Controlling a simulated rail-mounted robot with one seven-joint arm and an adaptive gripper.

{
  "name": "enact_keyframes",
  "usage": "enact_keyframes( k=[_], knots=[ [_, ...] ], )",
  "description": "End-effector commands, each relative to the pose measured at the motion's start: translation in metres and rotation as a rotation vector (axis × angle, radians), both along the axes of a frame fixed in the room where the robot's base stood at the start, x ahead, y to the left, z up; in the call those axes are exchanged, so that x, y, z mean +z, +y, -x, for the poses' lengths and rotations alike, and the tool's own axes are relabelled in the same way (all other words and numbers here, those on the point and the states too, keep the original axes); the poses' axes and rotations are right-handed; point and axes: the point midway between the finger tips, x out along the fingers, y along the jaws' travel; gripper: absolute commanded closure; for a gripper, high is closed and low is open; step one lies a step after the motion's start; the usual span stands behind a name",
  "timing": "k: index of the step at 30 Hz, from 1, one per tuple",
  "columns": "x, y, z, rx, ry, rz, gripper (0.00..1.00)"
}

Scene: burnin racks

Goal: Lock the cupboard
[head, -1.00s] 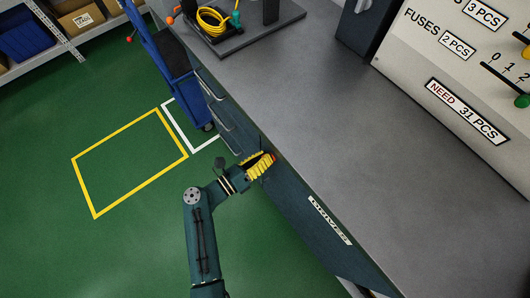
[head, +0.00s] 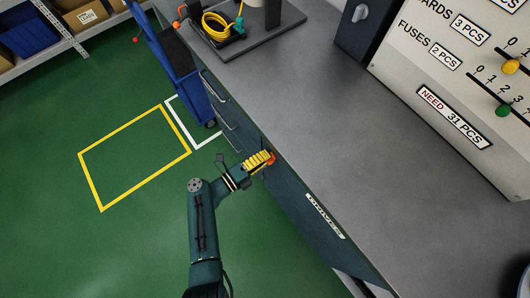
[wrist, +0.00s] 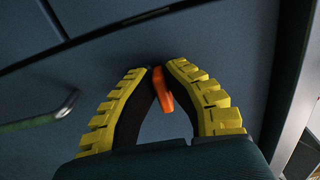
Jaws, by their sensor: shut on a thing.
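The cupboard (head: 285,205) is the dark blue front under the grey worktop, with a label reading "DRIVER" on it. A small orange knob (wrist: 162,90) stands on its front; it also shows in the head view (head: 271,158). My gripper (wrist: 160,72) has yellow ribbed fingers, shut on the orange knob, which sits between the fingertips. The fingers hide part of the knob, so I cannot tell whether the lock is turned. In the head view my gripper (head: 264,160) is against the cupboard front.
Bar handles (head: 218,103) stick out of the front beyond my gripper. A blue trolley (head: 180,75) stands past them. The grey worktop (head: 290,110) overhangs above. The green floor (head: 120,240) to the left is clear.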

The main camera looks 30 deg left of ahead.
Motion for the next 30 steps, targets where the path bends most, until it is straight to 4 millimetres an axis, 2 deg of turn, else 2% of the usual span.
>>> enact_keyframes(
  k=[18,19,23,30],
  knots=[
    [-0.0024,-0.0004,0.0003,0.000,0.022,0.040,1.00],
    [-0.0024,-0.0004,0.0003,0.000,0.023,0.040,0.86],
    [-0.0019,-0.0004,0.0003,0.000,0.022,0.039,0.61],
    [-0.0010,-0.0001,0.0000,0.000,0.019,0.039,0.61]
  ],
)
